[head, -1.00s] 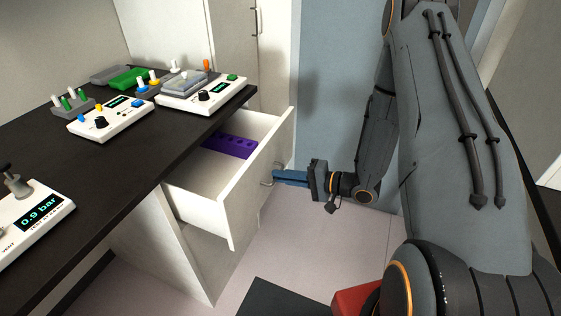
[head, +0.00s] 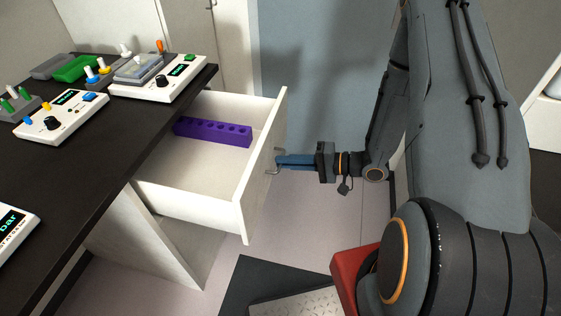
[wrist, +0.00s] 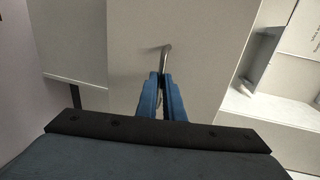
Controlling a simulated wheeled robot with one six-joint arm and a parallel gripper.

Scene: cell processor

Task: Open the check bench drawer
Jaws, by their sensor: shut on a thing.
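The white check bench drawer (head: 239,200) stands well out from under the dark bench top (head: 105,165) in the head view. A purple rack with a row of holes (head: 212,131) lies inside it. My gripper (head: 281,161) has blue fingers shut on the drawer's metal handle (head: 277,167) at the drawer front. In the wrist view the fingertips (wrist: 161,76) close on the handle (wrist: 165,56), and the drawer front (wrist: 190,40) fills the middle. The part of the handle between the fingers is hidden.
White devices with knobs and displays (head: 62,118) (head: 160,80) stand on the bench top, with a green block (head: 76,68) behind. A tall white cabinet (head: 190,30) stands behind the drawer. A dark mat (head: 240,285) lies on the floor in front.

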